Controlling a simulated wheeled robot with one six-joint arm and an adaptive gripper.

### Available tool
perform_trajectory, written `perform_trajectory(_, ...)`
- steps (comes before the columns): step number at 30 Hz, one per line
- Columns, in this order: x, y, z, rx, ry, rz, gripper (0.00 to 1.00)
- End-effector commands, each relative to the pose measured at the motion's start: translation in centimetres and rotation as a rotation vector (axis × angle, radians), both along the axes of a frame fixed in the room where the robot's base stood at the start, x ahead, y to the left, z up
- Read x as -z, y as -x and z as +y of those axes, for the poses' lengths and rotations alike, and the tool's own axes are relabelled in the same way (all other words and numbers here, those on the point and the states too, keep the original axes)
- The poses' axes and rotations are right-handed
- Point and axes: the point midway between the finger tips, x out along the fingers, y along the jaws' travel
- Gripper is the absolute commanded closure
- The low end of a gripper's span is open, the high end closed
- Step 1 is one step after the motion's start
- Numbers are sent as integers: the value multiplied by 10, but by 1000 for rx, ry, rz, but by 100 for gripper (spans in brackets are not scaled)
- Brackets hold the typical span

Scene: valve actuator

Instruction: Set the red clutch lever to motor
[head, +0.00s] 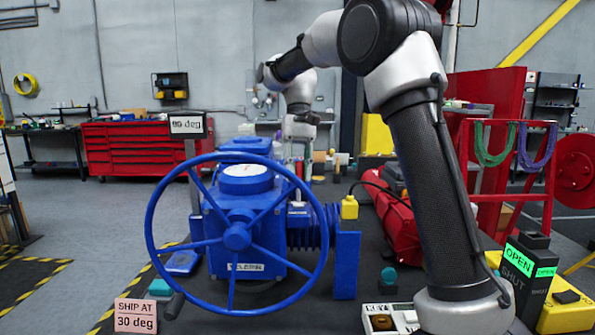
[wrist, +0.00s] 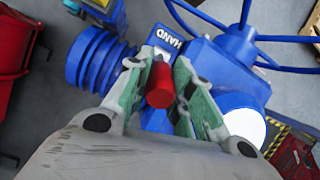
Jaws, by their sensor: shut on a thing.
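The red clutch lever (wrist: 159,86) shows in the wrist view as a short red cylinder between the two green-padded fingers of my gripper (wrist: 157,72). My gripper is shut on it. Any motor marking is hidden or out of view. In the head view the blue valve actuator (head: 265,205) stands in the middle, and my arm reaches over to its far side. The lever cannot be made out there.
The large blue handwheel (head: 236,237) fronts the actuator and also shows at the wrist view's top right (wrist: 246,30). A SHIP AT 30 deg sign (head: 135,316) and an OPEN/SHUT indicator box (head: 519,272) are near the front.

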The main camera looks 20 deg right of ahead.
Motion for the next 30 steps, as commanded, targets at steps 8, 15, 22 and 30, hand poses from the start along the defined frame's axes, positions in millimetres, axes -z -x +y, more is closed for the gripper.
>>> perform_trajectory(8,0,-2,-1,2,0,-5,100)
perform_trajectory(15,0,-2,0,2,0,-4,54)
perform_trajectory(22,0,-1,0,1,0,-1,54)
perform_trajectory(30,-23,-11,-3,1,-1,-3,54)
